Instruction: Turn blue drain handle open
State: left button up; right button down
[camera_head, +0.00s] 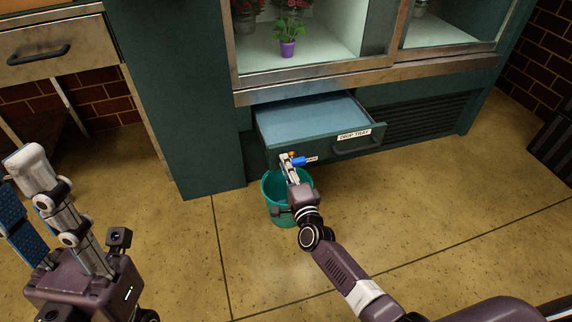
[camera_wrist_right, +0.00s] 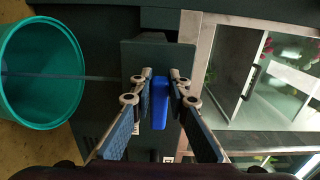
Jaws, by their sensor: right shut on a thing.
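The blue drain handle (camera_head: 299,162) is on the front of the pulled-out drip tray drawer (camera_head: 320,138), at its lower left, beside a small brass-coloured fitting. My right gripper (camera_head: 288,160) is at the handle, and its fingers hide part of it. In the right wrist view the blue handle (camera_wrist_right: 160,103) sits between the fingertips of my right gripper (camera_wrist_right: 160,88), which is shut on it. My left gripper (camera_head: 22,185) is at the lower left, far from the handle, with its fingers apart and empty.
A teal bucket (camera_head: 270,190) stands on the floor under the handle. In the wrist view a thin pale line, perhaps a stream, crosses the bucket (camera_wrist_right: 72,98). A flower cabinet (camera_head: 340,72) rises above the drawer.

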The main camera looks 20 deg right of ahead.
jog(key=shift+f, duration=0.1)
jog(key=c, duration=1.8)
grip_release()
jog(key=shift+c, duration=0.2)
jog(key=s, duration=1.2)
jog(key=shift+d, duration=0.15)
